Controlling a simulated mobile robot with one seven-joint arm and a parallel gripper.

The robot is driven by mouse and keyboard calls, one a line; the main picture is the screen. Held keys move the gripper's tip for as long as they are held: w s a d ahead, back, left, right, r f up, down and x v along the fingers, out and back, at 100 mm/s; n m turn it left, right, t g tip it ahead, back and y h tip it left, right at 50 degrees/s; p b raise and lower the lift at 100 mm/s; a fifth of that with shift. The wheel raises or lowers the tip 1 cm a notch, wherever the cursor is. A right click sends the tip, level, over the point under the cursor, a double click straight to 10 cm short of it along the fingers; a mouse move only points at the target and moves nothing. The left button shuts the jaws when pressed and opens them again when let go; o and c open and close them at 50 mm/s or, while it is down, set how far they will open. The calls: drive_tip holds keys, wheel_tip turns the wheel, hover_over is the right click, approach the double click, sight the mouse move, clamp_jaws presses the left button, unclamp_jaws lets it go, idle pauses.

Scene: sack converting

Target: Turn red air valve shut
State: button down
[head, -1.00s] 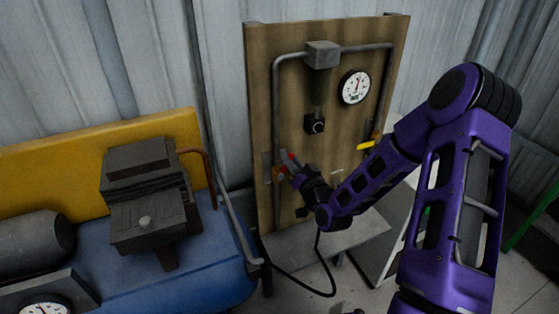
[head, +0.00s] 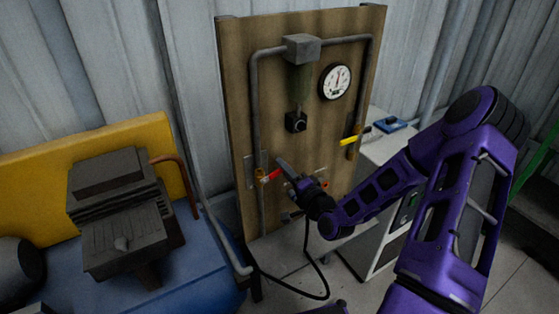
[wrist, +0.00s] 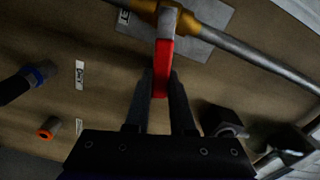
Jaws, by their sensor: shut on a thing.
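The red valve handle (head: 270,175) sits on a brass valve body on the left vertical pipe of the wooden board. It points right from the pipe, nearly level, across the pipe's line. In the wrist view the red handle (wrist: 163,62) runs from the brass body (wrist: 170,16) down between my fingers. My gripper (head: 281,168) is shut on the handle's outer part, and its fingers (wrist: 161,88) flank both sides of it. The finger hides part of the handle in the head view.
A yellow-handled valve (head: 350,141) is on the board's right pipe. A gauge (head: 335,81) and a black fitting (head: 296,122) are above my gripper. A black hose (head: 300,290) hangs below the board.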

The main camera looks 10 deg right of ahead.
drive_tip(key=shift+d+f+m, duration=0.15)
drive_tip(key=shift+f+m, duration=0.8)
drive_tip(key=shift+m, duration=0.55)
drive_tip(key=c, duration=0.8)
unclamp_jaws()
drive_tip(key=shift+o, duration=0.2)
drive_tip(key=p+v, duration=0.2)
drive_tip(key=v, duration=1.5)
drive_tip(key=shift+s, duration=0.2)
